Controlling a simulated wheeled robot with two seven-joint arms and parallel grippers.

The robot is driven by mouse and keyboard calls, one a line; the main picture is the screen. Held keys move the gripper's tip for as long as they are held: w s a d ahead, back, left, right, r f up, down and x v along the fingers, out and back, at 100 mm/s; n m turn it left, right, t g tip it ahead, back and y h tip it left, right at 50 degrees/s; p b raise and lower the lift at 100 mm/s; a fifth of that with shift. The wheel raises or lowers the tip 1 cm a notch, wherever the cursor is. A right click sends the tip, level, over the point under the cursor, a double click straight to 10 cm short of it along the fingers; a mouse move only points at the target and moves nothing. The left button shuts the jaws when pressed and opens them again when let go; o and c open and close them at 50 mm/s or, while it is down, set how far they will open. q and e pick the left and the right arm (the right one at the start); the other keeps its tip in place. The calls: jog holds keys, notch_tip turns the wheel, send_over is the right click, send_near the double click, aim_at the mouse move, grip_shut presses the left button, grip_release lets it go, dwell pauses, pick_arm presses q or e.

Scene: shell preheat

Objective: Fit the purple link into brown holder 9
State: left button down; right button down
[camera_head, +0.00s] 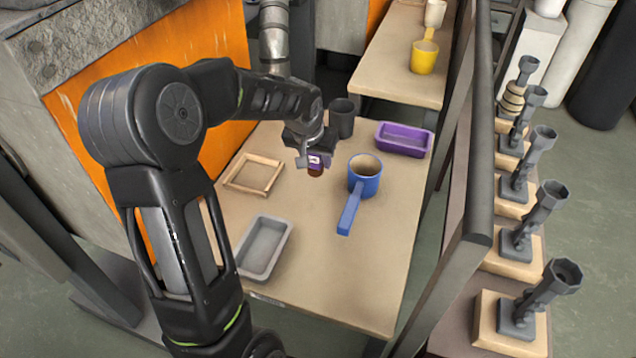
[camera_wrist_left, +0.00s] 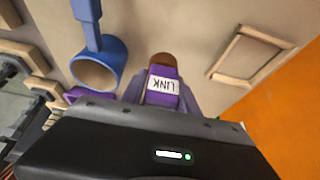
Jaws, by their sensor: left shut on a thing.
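My left gripper (camera_head: 313,158) is shut on the purple link (camera_head: 320,161), above the middle of the beige table. In the left wrist view the purple link (camera_wrist_left: 162,88), with a white label reading LINK, sits between the fingers of the gripper (camera_wrist_left: 160,97). A brown rounded piece (camera_head: 315,171) shows just below the link; it also shows beyond the link's far end in the left wrist view (camera_wrist_left: 163,60). I cannot tell whether this is the link's own end or a separate holder. No number 9 is readable. My right gripper is not in view.
A blue long-handled pot (camera_head: 350,211) stands right of the gripper. A purple tray (camera_head: 404,139), a dark cup (camera_head: 342,117), a wooden frame (camera_head: 253,174) and a grey tray (camera_head: 264,248) surround it. The table (camera_head: 345,290) is clear at the front right. A dark rail (camera_head: 466,175) runs along the right.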

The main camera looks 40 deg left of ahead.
pick_arm(q)
send_over(319, 187)
jog(key=s, duration=0.1)
notch_tip(319, 187, down, 4)
jog(key=shift+s+d+f, duration=0.1)
jog(key=shift+s+d, duration=0.05)
jog(key=shift+f+b, duration=0.35)
jog(key=shift+f, duration=1.45)
jog(key=shift+f, duration=0.25)
jog(key=c, duration=0.9)
grip_release()
jog(key=shift+r, duration=0.1)
jog(key=shift+r, duration=0.1)
